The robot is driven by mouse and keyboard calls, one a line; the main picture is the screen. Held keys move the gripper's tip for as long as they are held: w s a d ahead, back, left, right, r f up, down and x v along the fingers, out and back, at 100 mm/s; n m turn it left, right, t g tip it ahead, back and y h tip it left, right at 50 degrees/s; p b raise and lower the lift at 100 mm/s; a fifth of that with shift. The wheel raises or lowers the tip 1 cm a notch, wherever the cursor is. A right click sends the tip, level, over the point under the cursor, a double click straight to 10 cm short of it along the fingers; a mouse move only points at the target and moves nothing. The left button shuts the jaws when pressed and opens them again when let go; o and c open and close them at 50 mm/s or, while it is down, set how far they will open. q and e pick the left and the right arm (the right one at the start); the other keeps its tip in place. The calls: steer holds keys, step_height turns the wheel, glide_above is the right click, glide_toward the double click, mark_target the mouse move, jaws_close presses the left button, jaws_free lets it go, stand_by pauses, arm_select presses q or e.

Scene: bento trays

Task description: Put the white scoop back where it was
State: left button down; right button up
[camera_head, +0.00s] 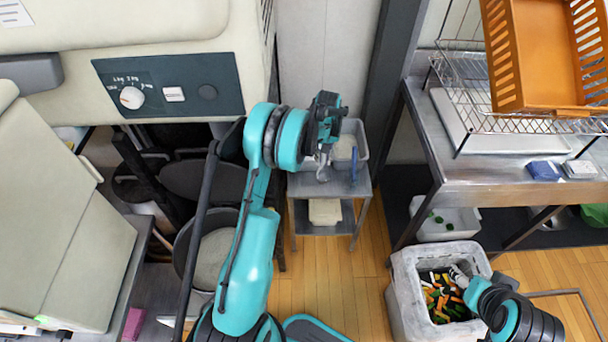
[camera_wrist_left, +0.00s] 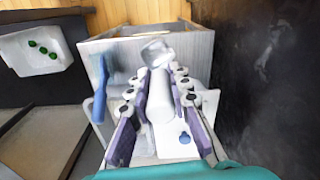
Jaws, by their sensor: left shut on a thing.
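My left gripper (camera_head: 324,148) is over the small metal stand (camera_head: 302,186) in the head view. In the left wrist view its purple-lined fingers (camera_wrist_left: 160,95) are shut on the white scoop (camera_wrist_left: 160,108). The scoop's handle lies between the fingers and its bowl points away from the wrist. In the head view a pale part of the scoop (camera_head: 322,173) shows just below the gripper. A light grey tub (camera_head: 361,132) stands on the stand beside the gripper, partly hidden.
A blue-handled tool (camera_head: 354,164) is at the tub's near side. The white bin (camera_head: 405,275) holds colourful pieces. A steel table (camera_head: 475,185) with a wire rack and orange basket (camera_head: 540,55) stands right. A large pot (camera_head: 190,235) is left of my arm.

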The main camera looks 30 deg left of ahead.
arm_select(q)
steer(key=a+f+b, duration=0.3)
steer(key=a+f, duration=0.4)
steer(key=f, duration=0.1)
steer(key=shift+s+a+f+b, duration=0.3)
steer(key=shift+s+a+f, duration=0.05)
steer(key=shift+s, duration=0.05)
steer(key=shift+f, duration=0.1)
steer(key=shift+f, duration=0.15)
steer(key=c, duration=1.4)
jaws_free()
steer(key=shift+r, duration=0.2)
